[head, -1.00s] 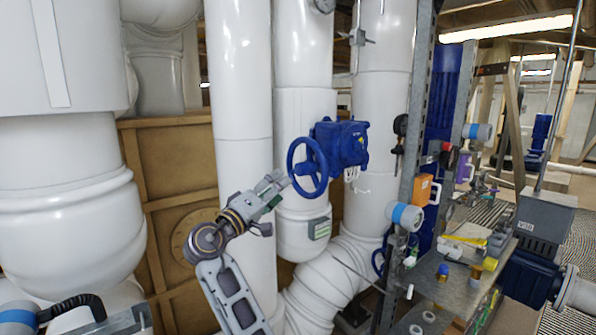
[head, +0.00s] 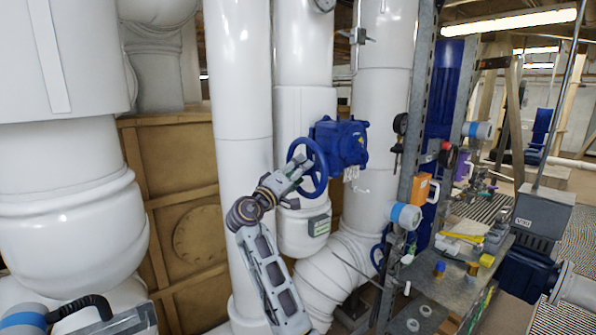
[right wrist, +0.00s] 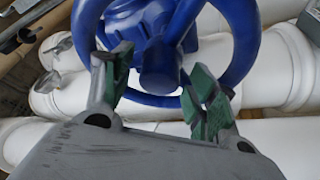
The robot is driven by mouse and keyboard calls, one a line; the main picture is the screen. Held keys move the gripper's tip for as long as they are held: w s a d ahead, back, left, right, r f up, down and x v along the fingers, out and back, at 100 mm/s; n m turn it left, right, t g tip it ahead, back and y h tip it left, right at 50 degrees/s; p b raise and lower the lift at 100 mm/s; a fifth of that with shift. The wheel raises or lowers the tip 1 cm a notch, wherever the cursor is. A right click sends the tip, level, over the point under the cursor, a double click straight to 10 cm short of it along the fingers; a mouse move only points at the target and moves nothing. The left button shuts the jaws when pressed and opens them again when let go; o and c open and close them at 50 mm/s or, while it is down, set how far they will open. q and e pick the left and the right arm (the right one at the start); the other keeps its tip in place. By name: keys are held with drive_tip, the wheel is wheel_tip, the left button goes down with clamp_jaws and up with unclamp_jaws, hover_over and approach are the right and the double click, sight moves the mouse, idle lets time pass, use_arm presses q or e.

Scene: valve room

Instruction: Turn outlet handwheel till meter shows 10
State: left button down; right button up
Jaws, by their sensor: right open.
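The blue handwheel (head: 321,171) sits on the left side of a blue valve gearbox (head: 341,142) in front of white pipes. My right gripper (head: 300,164) is at the wheel's left side and overlaps its rim in the head view. In the right wrist view, the open fingers with green pads (right wrist: 162,62) stand on either side of the lower rim, with the handwheel (right wrist: 245,62) filling the top; I cannot tell whether they touch it. A small box with a green display (head: 319,227) is on the pipe below; its reading is too small to make out. My left gripper is not seen.
A metal post (head: 413,120) and a cluttered steel bench (head: 440,290) stand to the right. White pipes (head: 240,90) stand close behind my right arm.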

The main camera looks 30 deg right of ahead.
clamp_jaws()
idle(0.5)
drive_tip(key=shift+n, duration=0.3)
drive_tip(key=shift+n+y+p, duration=0.5)
drive_tip(key=shift+n+p, duration=0.2)
unclamp_jaws()
